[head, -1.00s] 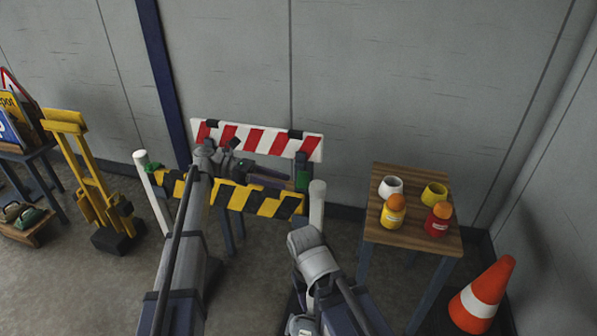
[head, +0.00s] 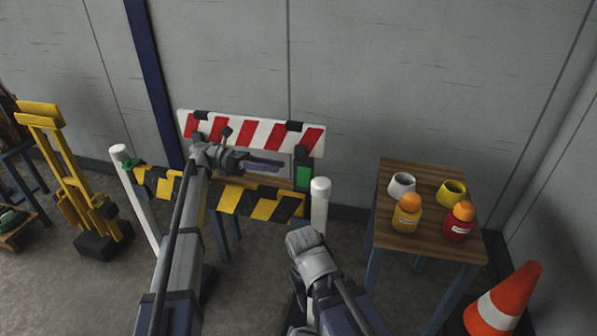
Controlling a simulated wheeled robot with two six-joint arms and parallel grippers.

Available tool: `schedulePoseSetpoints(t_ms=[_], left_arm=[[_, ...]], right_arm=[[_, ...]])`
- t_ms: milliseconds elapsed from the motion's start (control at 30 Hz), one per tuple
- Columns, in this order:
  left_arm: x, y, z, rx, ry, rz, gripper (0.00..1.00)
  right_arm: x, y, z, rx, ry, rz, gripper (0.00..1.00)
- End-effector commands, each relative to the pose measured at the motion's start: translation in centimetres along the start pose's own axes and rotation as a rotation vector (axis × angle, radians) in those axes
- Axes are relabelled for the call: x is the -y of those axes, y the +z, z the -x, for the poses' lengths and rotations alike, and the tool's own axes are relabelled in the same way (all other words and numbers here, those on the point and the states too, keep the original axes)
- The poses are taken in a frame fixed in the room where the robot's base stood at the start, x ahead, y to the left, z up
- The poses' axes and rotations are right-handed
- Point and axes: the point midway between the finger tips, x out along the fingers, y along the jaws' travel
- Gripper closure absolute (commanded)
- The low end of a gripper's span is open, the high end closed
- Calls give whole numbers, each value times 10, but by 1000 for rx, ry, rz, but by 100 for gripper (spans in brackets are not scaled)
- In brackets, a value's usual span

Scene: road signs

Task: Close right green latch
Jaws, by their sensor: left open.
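The right green latch (head: 303,178) sits at the right end of the barrier, beside the top of the right white post (head: 319,203). A second green latch (head: 132,164) is at the left white post (head: 136,205). The yellow-and-black striped board (head: 262,208) spans between the posts, below the red-and-white board (head: 268,134). My left gripper (head: 268,167) is open and points right, in front of the boards, with its fingertips a short gap left of the right latch. My right arm's links show low in the middle, but its gripper does not show.
A wooden table (head: 425,178) at right holds a white cup (head: 401,186), a yellow cup (head: 451,192), a yellow bottle (head: 407,216) and a red bottle (head: 458,225). An orange cone (head: 505,300) stands at lower right. A yellow stand (head: 62,165) is at left.

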Motion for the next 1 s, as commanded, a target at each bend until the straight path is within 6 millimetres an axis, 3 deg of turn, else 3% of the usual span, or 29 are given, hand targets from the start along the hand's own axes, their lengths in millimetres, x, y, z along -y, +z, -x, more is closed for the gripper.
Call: schedulePoseSetpoints(t_ms=[500, 700, 1000], left_arm=[[1, 0, -66, -1, -1, -1, 48], [0, 0, -77, -1, -1, -1, 48], [0, 0, -78, 0, 0, -1, 50]], right_arm=[[0, 0, 0, 0, 0, 0, 48], [0, 0, 0, 0, 0, 0, 48], [0, 0, 0, 0, 0, 0, 48]])
